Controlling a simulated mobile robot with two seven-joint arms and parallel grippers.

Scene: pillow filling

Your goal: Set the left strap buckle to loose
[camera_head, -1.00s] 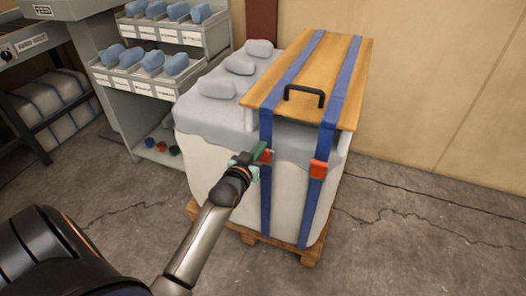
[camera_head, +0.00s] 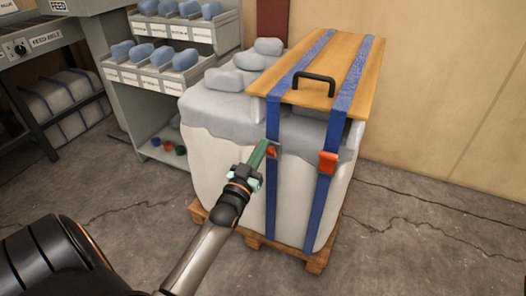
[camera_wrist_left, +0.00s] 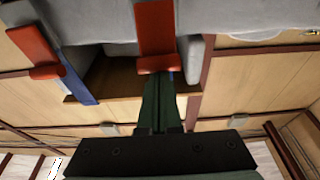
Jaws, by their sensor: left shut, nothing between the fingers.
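The left strap buckle (camera_head: 272,152) is a small red-orange piece on the left blue strap (camera_head: 272,197), on the front of the wrapped white stack. My left gripper (camera_head: 264,147), with green fingers, is shut and empty. Its fingers point up and partly cover this buckle. In the left wrist view a long red buckle piece (camera_wrist_left: 155,30) lies right at the fingertips (camera_wrist_left: 163,75); I cannot tell whether they touch. The right strap buckle (camera_head: 328,161) is red-orange too, and another red piece (camera_wrist_left: 35,50) shows at the wrist view's left. My right gripper is not in view.
A wooden board (camera_head: 350,65) with a black handle (camera_head: 314,77) lies on top of the stack under both straps. A wooden pallet (camera_head: 318,262) is below. A grey shelf (camera_head: 120,95) with blue items stands at left. The floor in front is clear.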

